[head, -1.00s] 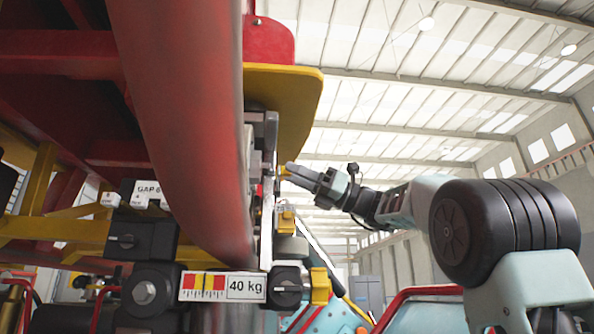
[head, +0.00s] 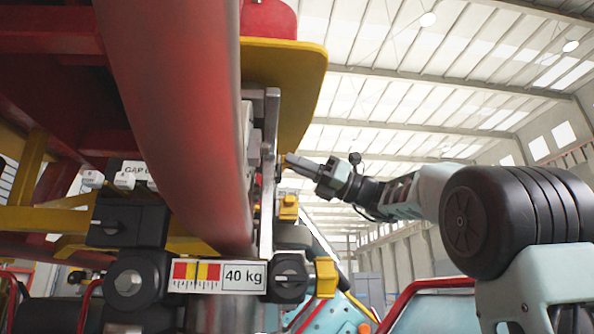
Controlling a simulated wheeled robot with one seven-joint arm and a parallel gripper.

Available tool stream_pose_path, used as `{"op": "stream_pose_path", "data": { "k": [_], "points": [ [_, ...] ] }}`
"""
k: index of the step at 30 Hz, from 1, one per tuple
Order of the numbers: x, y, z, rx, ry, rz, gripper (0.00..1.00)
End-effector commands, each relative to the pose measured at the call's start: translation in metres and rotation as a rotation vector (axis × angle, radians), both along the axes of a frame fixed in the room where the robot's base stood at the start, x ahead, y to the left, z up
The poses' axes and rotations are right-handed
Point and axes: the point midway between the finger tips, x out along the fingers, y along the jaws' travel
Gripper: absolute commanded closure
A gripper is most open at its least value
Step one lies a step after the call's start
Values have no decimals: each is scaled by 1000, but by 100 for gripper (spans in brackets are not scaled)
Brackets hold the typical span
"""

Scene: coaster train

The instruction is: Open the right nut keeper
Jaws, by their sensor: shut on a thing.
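My gripper (head: 287,159) comes in from the right, with its fingers pointing left at the side of the upright grey metal bar (head: 267,190). Its jaws are shut on a small part beside the bar. A little yellow shows at the fingertips; I take this to be the right nut keeper, but its shape is mostly hidden by the fingers and the bar. I cannot tell how far it is turned. Another yellow block (head: 289,206) sits lower, beside the bar and apart from the gripper.
A thick red tube (head: 175,120) fills the left. A yellow plate (head: 305,85) overhangs above my gripper. Below are a 40 kg gauge plate (head: 243,275) and a black knob with a yellow bracket (head: 325,277). Open air lies to the right, above a red rail (head: 430,287).

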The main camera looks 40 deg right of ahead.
Motion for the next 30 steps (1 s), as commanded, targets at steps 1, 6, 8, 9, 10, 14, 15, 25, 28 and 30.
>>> {"op": "stream_pose_path", "data": {
  "k": [1,6,8,9,10,14,15,25,28,30],
  "points": [
    [-1,0,-1,2,1,-1,100],
    [-1,0,0,1,2,0,100],
    [-1,0,0,1,2,0,100],
    [-1,0,0,1,1,-1,81],
    [-1,0,0,1,1,-1,73],
    [-1,0,0,1,1,-1,62],
    [-1,0,0,1,1,-1,62],
    [-7,-12,-9,0,1,-4,62],
    [-17,-25,-18,1,1,-5,62],
    [-25,-38,-25,0,1,-7,62]
  ]
}}
